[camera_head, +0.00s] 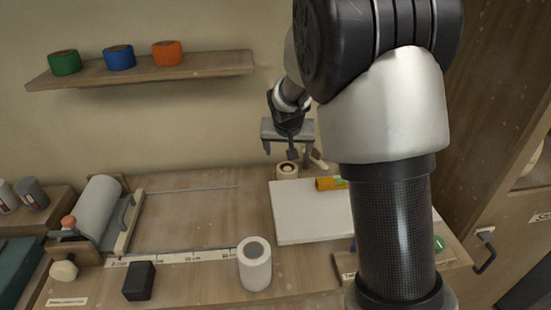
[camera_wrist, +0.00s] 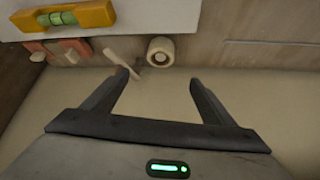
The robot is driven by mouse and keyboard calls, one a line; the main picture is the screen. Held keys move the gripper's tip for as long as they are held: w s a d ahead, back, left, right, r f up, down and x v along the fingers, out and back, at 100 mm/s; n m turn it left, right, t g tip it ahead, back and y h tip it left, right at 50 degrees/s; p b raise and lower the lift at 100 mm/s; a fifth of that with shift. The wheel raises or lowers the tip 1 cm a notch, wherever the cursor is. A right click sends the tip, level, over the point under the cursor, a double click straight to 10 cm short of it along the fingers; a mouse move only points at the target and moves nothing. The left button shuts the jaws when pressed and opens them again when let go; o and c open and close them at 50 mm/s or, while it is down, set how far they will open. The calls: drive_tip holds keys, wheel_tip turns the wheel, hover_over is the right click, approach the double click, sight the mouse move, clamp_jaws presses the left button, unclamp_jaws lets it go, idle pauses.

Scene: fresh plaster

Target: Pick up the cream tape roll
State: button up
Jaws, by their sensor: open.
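The cream tape roll (camera_head: 287,174) is a small pale ring with a dark core, on the worktop near the wall, at the back left corner of the white board. In the wrist view, the roll (camera_wrist: 161,57) lies just beyond my fingertips, roughly centred between them. My gripper (camera_head: 289,151) is open and empty. It hangs just above the roll in the head view, and both fingers (camera_wrist: 159,77) show apart in the wrist view. I cannot tell the exact gap to the roll.
The white board (camera_head: 300,215) holds an orange spirit level (camera_head: 327,184), also in the wrist view (camera_wrist: 70,19). A pale stick (camera_wrist: 124,54) lies left of the roll. A larger white roll (camera_head: 255,270) and a black block (camera_head: 139,281) stand nearer. A shelf (camera_head: 190,70) holds coloured rolls.

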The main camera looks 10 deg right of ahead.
sight(287, 169)
drive_tip(key=x, duration=1.7)
drive_tip(key=shift+f, duration=0.3)
drive_tip(key=c, duration=1.2)
